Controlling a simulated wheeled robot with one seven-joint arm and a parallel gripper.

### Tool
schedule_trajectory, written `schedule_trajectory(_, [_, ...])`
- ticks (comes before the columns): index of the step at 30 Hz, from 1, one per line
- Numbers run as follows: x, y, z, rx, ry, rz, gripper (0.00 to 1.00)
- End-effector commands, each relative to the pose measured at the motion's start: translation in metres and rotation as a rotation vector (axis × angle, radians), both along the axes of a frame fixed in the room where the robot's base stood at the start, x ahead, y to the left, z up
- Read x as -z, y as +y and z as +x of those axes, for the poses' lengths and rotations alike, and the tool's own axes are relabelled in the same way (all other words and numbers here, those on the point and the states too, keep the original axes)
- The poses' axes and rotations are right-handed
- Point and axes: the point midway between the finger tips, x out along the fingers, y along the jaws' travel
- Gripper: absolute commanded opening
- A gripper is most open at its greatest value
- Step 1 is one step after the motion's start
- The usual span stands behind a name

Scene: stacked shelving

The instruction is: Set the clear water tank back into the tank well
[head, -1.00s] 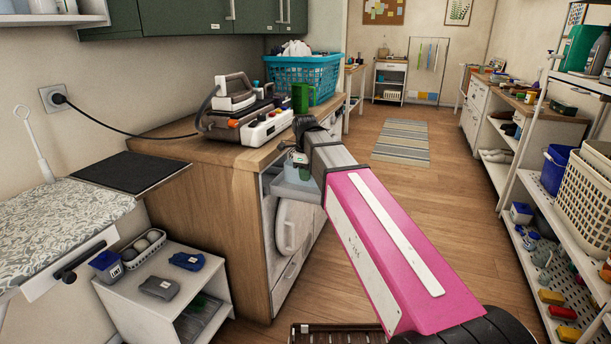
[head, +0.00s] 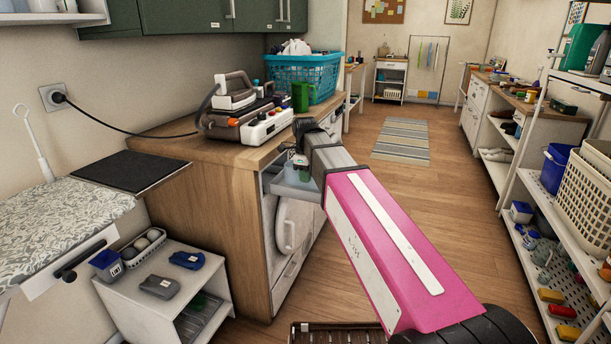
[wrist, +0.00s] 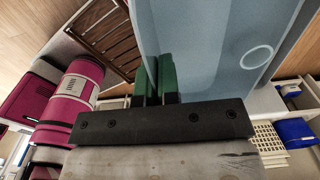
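The clear water tank (head: 291,188) is a pale blue see-through box. It hangs in front of the cabinet, below the counter edge, and fills the upper right of the wrist view (wrist: 222,62). My gripper (wrist: 157,60) has green fingers nearly together, shut on a thin part of the tank; the exact grip spot is hard to see. In the head view my gripper (head: 302,160) is partly hidden by my arm. The steam iron station (head: 248,122) stands on the wooden counter, with an iron on top and an orange knob. I cannot make out the tank well.
A black cord (head: 125,130) runs from the wall socket. An ironing board (head: 60,220) is at the left. The floor to the right is free.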

Motion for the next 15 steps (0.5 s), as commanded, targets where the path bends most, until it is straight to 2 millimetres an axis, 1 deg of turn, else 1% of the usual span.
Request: schedule_trajectory(15, [0.0107, -0.0001, -0.0002, 0.0, 0.0, 0.0, 0.0])
